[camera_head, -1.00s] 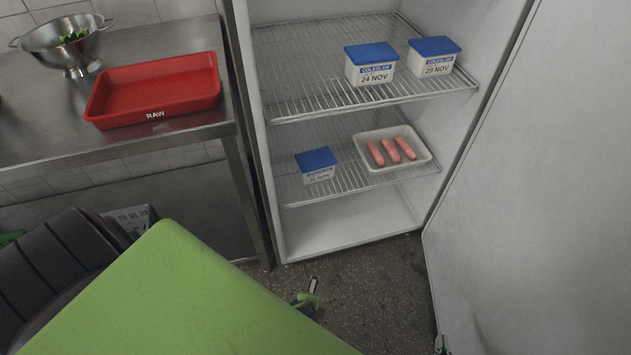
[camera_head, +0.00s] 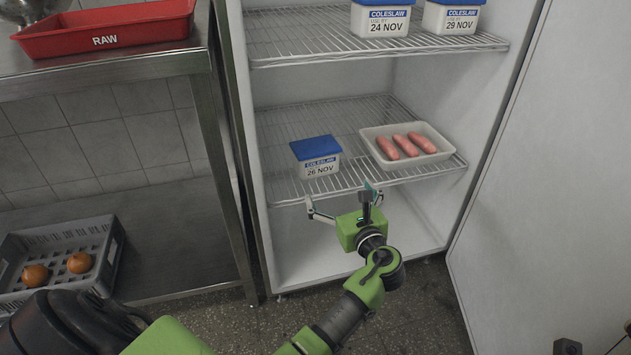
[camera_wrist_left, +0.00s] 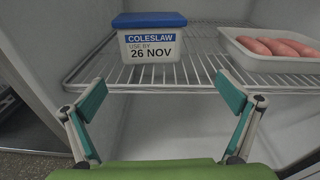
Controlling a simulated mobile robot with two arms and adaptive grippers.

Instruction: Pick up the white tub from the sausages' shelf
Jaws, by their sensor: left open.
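The white tub (camera_head: 318,163) has a blue lid and a label reading coleslaw, 26 Nov. It stands upright on the lower wire shelf (camera_head: 350,117) of the open fridge, left of the tray of sausages (camera_head: 404,146). It shows whole in the left wrist view (camera_wrist_left: 150,45). My left gripper (camera_head: 342,200) is open and empty, in front of the lower shelf's front edge, below and slightly right of the tub in the head view. In the left wrist view its spread fingers (camera_wrist_left: 162,95) are below the tub, apart from it. My right gripper is not recognisable in these frames.
Two more coleslaw tubs, 24 Nov (camera_head: 380,20) and 29 Nov (camera_head: 450,17), stand on the upper shelf (camera_head: 290,42). The fridge door (camera_head: 560,190) stands open at right. A steel table with a red RAW tray (camera_head: 105,32) is at left; a grey crate (camera_head: 75,250) sits below.

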